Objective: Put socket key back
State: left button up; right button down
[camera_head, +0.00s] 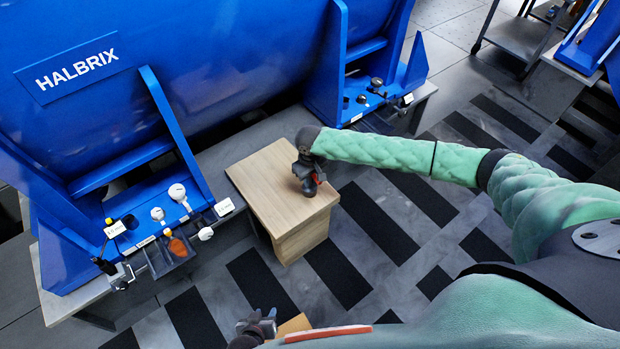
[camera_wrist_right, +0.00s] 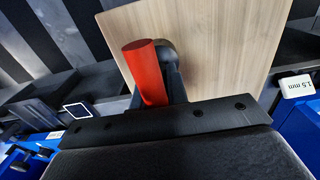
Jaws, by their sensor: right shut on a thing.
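My right gripper (camera_head: 309,182) is over the wooden-topped stand, and in the right wrist view (camera_wrist_right: 165,95) it is shut on a red cylindrical handle, which I take as the socket key (camera_wrist_right: 146,68). Only a small red bit of it shows in the head view (camera_head: 315,178); the rest is hidden by the gripper and fingers. I cannot tell whether its hidden end touches the wood. My left gripper (camera_head: 258,322) is low at the bottom edge of the head view, away from the stand; its finger gap is too small to judge.
The wooden stand (camera_head: 262,185) has a clear top on its left side. A blue HALBRIX machine (camera_head: 200,60) rises behind it. Its left foot carries white-headed tools (camera_head: 178,192), a small tray (camera_head: 168,258) and labels (camera_head: 115,229). Its right foot (camera_head: 352,95) holds dark parts. Striped floor lies at the front.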

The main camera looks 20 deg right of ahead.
jog(key=c, duration=1.8)
grip_release()
jog(key=o, duration=0.4)
jog(key=shift+o, duration=0.2)
